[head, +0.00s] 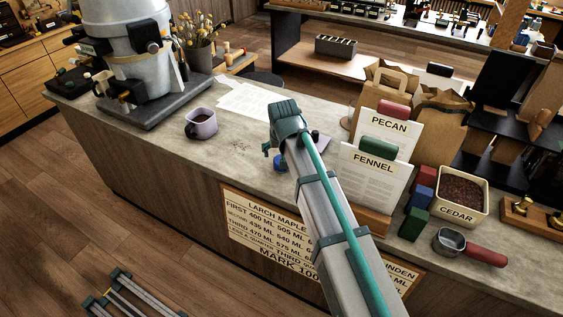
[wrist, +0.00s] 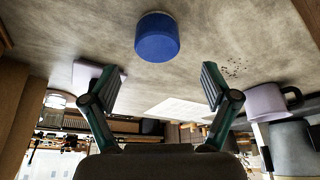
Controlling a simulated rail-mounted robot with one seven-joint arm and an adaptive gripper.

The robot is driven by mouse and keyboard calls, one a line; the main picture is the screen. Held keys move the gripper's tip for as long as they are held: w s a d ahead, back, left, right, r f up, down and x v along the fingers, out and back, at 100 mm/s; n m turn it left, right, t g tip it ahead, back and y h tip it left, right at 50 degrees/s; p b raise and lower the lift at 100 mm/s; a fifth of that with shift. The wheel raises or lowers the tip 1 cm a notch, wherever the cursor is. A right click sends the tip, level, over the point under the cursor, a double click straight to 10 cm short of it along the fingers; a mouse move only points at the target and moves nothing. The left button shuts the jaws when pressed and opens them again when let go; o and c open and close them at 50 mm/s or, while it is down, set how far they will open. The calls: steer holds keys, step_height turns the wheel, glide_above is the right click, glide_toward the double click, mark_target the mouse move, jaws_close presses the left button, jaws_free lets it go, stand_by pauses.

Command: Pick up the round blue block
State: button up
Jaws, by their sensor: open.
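The round blue block (wrist: 157,38) is a short dark-blue cylinder on the grey counter. In the wrist view it lies beyond my fingertips, roughly centred between them. In the head view only a small part of the blue block (head: 280,162) shows beside my arm, which hides the rest. My gripper (wrist: 162,80) is open and empty, with its two fingers spread wide and apart from the block. In the head view my gripper (head: 268,149) is over the counter just above the block, partly hidden by my wrist.
A lavender mug (head: 201,123) stands left on the counter (head: 165,150). Paper sheets (head: 245,105) lie behind. To the right are the FENNEL card (head: 368,185), the PECAN card (head: 390,132), red (head: 424,178), blue (head: 418,198) and green (head: 413,224) blocks, and the CEDAR bin (head: 456,214).

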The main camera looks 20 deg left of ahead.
steer(key=shift+d+p+x, duration=0.1)
steer(key=shift+p+x, duration=0.6)
steer(key=shift+x, duration=1)
steer(key=shift+d+p+x, duration=0.15)
steer(key=shift+p+x, duration=0.5)
steer(key=shift+x, duration=1.1)
steer(key=shift+s, duration=0.1)
jaws_close()
steer(key=shift+r, duration=0.1)
steer(key=shift+r, duration=0.45)
step_height(320, 180, up, 2)
steer(key=shift+r+b, duration=0.1)
steer(key=shift+b, duration=0.45)
steer(key=s+d+r+b, duration=0.4)
steer(key=s+d+r, duration=0.3)
steer(key=s, duration=0.5)
step_height(320, 180, up, 3)
steer(key=shift+d+f+b, duration=0.2)
steer(key=shift+d+b, duration=0.05)
steer(key=shift+b, duration=0.05)
